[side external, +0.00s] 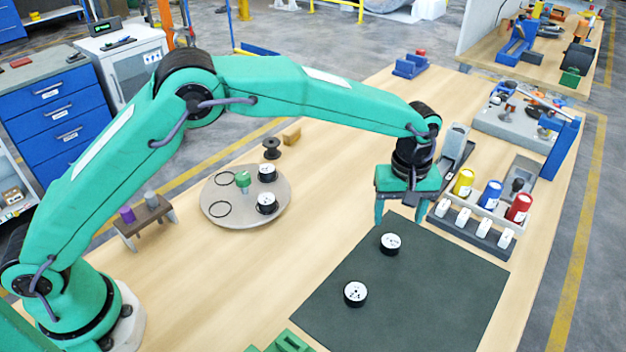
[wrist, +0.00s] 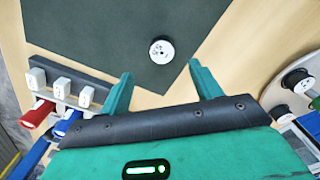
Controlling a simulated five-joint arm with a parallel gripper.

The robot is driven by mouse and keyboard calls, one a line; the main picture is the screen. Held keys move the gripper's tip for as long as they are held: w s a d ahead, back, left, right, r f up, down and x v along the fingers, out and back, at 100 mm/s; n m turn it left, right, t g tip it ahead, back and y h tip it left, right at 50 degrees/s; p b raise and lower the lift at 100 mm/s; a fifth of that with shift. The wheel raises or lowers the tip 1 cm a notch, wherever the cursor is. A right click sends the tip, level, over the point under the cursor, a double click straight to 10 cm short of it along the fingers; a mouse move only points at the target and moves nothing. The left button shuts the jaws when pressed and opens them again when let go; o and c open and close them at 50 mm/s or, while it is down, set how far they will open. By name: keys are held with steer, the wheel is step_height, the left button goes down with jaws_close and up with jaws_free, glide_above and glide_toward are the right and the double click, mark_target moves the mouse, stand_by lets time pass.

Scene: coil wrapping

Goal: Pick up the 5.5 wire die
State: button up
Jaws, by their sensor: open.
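Several small white blocks stand in a row on a dark rack (side external: 470,233) right of my gripper. They may be the wire dies, but their marks are too small to read, so I cannot tell which is 5.5. The end block nearest my gripper (side external: 443,208) is one of them. The wrist view shows part of the row at left, including a white block (wrist: 37,78). My gripper (side external: 400,222) is open and empty, pointing down above the far edge of the dark mat. In the wrist view its fingers (wrist: 161,70) are spread apart, with a white-topped spool beyond them.
Two white-topped black spools (side external: 390,243) (side external: 355,293) sit on the dark mat (side external: 430,300). Yellow, blue and red cylinders (side external: 490,194) stand behind the rack. A round board (side external: 215,205) holds two more spools and black rings. Bare table lies between board and mat.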

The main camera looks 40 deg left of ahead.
mark_target(391, 241)
steer(key=shift+f, duration=1.3)
steer(key=shift+s+a+f, duration=0.15)
steer(key=shift+f, duration=2.45)
steer(key=c, duration=1.2)
steer(key=shift+c, duration=0.2)
steer(key=shift+r, duration=0.25)
